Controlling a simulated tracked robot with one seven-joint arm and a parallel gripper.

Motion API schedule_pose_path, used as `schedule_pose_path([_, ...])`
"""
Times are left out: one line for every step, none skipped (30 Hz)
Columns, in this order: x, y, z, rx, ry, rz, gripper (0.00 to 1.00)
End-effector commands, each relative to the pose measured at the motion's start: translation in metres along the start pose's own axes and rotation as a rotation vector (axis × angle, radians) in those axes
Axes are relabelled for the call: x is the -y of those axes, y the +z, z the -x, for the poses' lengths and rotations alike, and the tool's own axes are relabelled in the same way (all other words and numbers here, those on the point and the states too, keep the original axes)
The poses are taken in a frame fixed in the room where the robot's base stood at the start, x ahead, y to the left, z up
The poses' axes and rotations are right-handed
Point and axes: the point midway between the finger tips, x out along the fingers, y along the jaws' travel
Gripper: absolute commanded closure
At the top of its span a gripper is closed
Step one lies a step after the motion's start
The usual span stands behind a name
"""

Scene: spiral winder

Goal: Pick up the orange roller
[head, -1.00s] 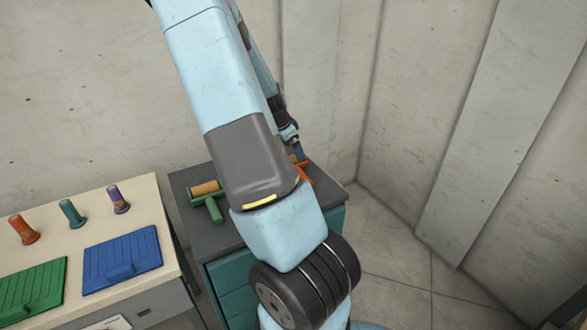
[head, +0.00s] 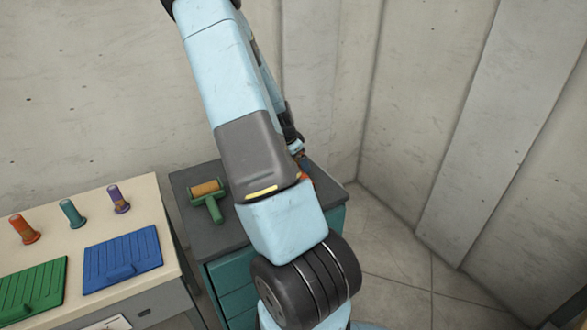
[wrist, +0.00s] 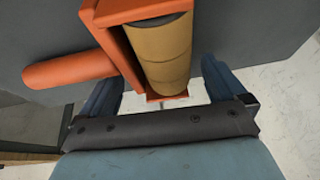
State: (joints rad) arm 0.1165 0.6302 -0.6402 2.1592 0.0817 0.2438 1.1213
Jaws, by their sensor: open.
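The orange roller (wrist: 122,58) fills the upper middle of the wrist view. It has an orange frame around a tan drum and an orange handle reaching left. My gripper (wrist: 160,88) is open. One blue finger is left of the drum and frame, below the handle, and the other is right of them. The near end of the frame lies between the fingers; I cannot tell whether they touch it. In the head view only a bit of the orange roller (head: 305,179) shows on the dark cabinet top (head: 233,235), mostly hidden behind my arm.
A green-handled roller (head: 208,195) with a tan drum lies on the cabinet's left part. A pale table at left holds orange (head: 24,230), teal (head: 72,214) and purple (head: 119,200) spools and green (head: 33,285) and blue (head: 122,260) panels. Walls stand close behind.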

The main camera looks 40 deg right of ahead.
Motion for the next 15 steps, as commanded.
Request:
schedule_pose_path([0.0000,-0.0001,0.0001,0.000,0.000,0.000,0.02])
schedule_pose_path([0.0000,-0.0002,0.0002,0.000,0.000,0.000,0.03])
schedule_pose_path([0.0000,-0.0002,0.0002,0.000,0.000,0.000,0.07])
schedule_pose_path([0.0000,-0.0002,0.0002,0.000,0.000,0.000,0.10])
schedule_pose_path([0.0000,-0.0003,0.0002,0.000,0.000,0.000,0.13])
schedule_pose_path([0.0000,-0.0003,0.0002,0.000,0.000,0.000,0.17])
schedule_pose_path([-0.0001,-0.0004,0.0002,0.000,0.000,0.000,0.20])
schedule_pose_path([-0.0001,-0.0004,0.0002,0.000,0.000,0.000,0.22])
schedule_pose_path([-0.0001,-0.0004,0.0002,0.000,0.000,-0.001,0.26])
schedule_pose_path([-0.0001,-0.0004,0.0002,0.000,0.000,-0.001,0.29])
schedule_pose_path([-0.0001,-0.0005,0.0002,0.000,0.000,-0.001,0.32])
schedule_pose_path([-0.0001,-0.0005,0.0002,0.000,0.000,-0.001,0.36])
schedule_pose_path([-0.0001,-0.0005,0.0003,0.000,0.000,-0.001,0.39])
schedule_pose_path([-0.0001,-0.0005,0.0002,0.000,0.000,-0.001,0.42])
schedule_pose_path([-0.0001,-0.0006,0.0002,0.000,0.000,-0.001,0.45])
